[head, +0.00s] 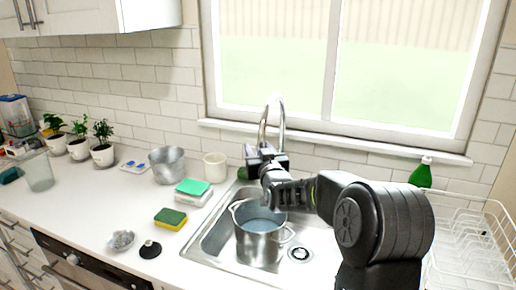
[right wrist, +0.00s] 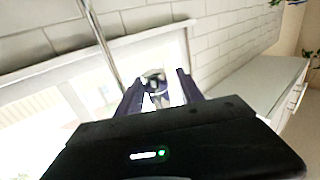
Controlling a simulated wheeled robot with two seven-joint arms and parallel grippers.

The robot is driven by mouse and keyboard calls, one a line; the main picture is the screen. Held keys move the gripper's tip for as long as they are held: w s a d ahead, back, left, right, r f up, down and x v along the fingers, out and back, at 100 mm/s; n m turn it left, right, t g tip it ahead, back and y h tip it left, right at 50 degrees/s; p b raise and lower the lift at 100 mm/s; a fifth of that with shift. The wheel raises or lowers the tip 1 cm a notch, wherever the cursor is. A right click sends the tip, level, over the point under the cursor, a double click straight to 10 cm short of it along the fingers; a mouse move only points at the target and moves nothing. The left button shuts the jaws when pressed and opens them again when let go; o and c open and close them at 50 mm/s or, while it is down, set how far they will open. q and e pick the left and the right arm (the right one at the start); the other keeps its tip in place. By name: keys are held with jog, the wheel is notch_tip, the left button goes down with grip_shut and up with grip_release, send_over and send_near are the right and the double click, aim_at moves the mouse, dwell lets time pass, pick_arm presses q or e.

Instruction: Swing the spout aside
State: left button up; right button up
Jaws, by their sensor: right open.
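The chrome tap with its tall arched spout (head: 281,118) stands behind the sink, in front of the window. My right gripper (head: 254,160) is at the spout in the head view and covers its lower part. In the right wrist view, a thin metal pole (right wrist: 101,40), likely the spout, runs beyond the gripper on the left. My right gripper (right wrist: 158,88) is open there, and a small dark and grey part shows between or behind its fingers. I cannot tell whether it touches the spout. My left gripper is not in view.
A metal pot (head: 258,247) stands in the sink (head: 207,240) below my right arm. A white dish rack (head: 470,250) and a green bottle (head: 421,173) are on the right. A cup (head: 215,167), a bucket (head: 167,166) and sponges (head: 171,219) stand left of the sink.

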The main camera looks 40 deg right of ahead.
grip_shut()
dwell(0.4)
dwell(1.0)
